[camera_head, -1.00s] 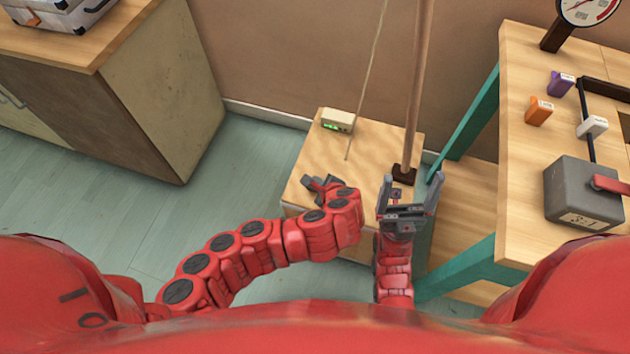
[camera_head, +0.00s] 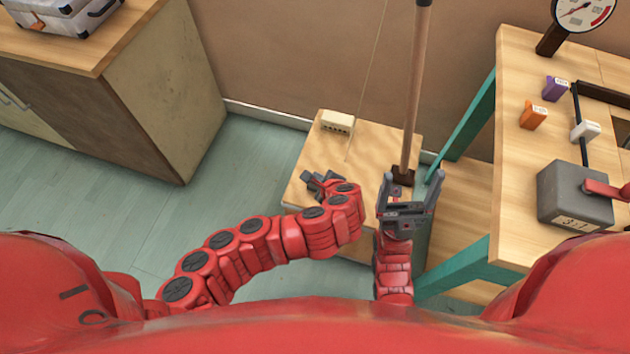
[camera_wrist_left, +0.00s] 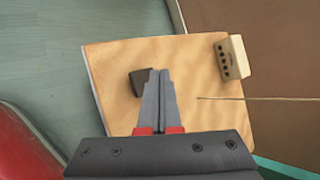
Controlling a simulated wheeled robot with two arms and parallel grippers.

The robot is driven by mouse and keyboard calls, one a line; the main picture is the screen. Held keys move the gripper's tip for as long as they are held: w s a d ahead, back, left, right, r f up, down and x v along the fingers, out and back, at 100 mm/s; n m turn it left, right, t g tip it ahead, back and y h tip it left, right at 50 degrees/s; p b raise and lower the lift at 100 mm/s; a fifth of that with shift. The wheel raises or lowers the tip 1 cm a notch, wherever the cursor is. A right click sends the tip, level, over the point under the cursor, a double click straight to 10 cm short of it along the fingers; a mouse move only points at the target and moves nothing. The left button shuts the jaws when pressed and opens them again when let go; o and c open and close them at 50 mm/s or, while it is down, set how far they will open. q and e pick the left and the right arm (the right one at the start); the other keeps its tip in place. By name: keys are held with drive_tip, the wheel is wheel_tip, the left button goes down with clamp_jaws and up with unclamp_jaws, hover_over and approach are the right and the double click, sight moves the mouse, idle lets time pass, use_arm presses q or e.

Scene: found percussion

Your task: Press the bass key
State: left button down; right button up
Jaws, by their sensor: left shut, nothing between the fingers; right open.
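The wooden box top (camera_head: 372,150) carries a dark-footed upright pole (camera_head: 412,100) and a thin slanting string. In the left wrist view a small dark block (camera_wrist_left: 138,82) sits on the box top (camera_wrist_left: 110,60); it may be the bass key, but no label shows. My left gripper (camera_head: 312,179) is shut and empty, low over the box top. In its wrist view the fingertips (camera_wrist_left: 160,72) are right beside the block, partly covering it; contact cannot be told. My right gripper (camera_head: 413,178) is open and empty, in front of the pole's foot.
A cream device (camera_head: 337,122) with a row of dark holes stands at the box's back edge; it also shows in the left wrist view (camera_wrist_left: 232,58). At right a teal-legged table holds a grey weight (camera_head: 575,193) and orange (camera_head: 533,115), white and purple tabs. A cabinet (camera_head: 150,95) stands at left.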

use_arm(q)
wheel_tip(320, 180, up, 4)
drive_tip(key=shift+r+p, duration=0.1)
drive_tip(key=shift+p, duration=1.05)
